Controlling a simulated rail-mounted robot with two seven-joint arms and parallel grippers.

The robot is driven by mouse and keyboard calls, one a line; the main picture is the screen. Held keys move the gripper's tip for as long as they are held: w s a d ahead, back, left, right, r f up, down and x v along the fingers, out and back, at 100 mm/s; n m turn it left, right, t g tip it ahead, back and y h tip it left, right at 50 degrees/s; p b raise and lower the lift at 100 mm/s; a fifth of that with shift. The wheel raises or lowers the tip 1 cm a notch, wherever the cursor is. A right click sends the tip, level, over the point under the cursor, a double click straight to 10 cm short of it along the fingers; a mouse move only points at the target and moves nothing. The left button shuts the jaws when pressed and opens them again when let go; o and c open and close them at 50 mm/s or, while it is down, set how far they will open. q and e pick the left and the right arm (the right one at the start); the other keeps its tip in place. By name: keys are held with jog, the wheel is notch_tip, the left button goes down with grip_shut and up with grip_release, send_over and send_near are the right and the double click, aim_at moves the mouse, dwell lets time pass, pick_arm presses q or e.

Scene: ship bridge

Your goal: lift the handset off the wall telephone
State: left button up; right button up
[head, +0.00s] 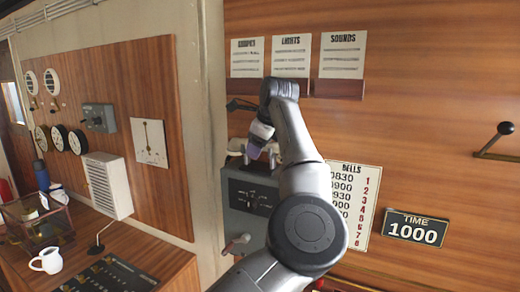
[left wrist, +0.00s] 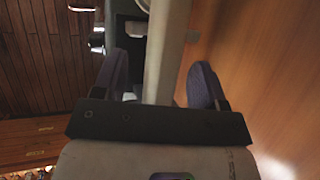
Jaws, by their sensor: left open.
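The wall telephone is a grey box (head: 250,195) on the wood wall, just right of the pale corner post. Its pale handset (head: 236,146) lies across the top, partly hidden by my gripper. My left gripper (head: 260,150) is at the handset, pointing down from above. In the left wrist view, its two purple-grey fingers (left wrist: 158,82) are open, on either side of a long pale bar (left wrist: 167,45) that looks like the handset. Gaps show beside the bar; I cannot tell whether a finger touches it. My right gripper is not in view.
A bells chart (head: 362,195) and a time plate (head: 416,229) are on the wall right of my arm. Three sign cards (head: 291,56) hang above. A desk with a white mug (head: 47,261) stands at left.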

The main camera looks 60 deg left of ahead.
pick_arm(q)
jog(key=shift+f, duration=0.2)
jog(key=shift+c, duration=0.4)
grip_shut()
dwell(0.5)
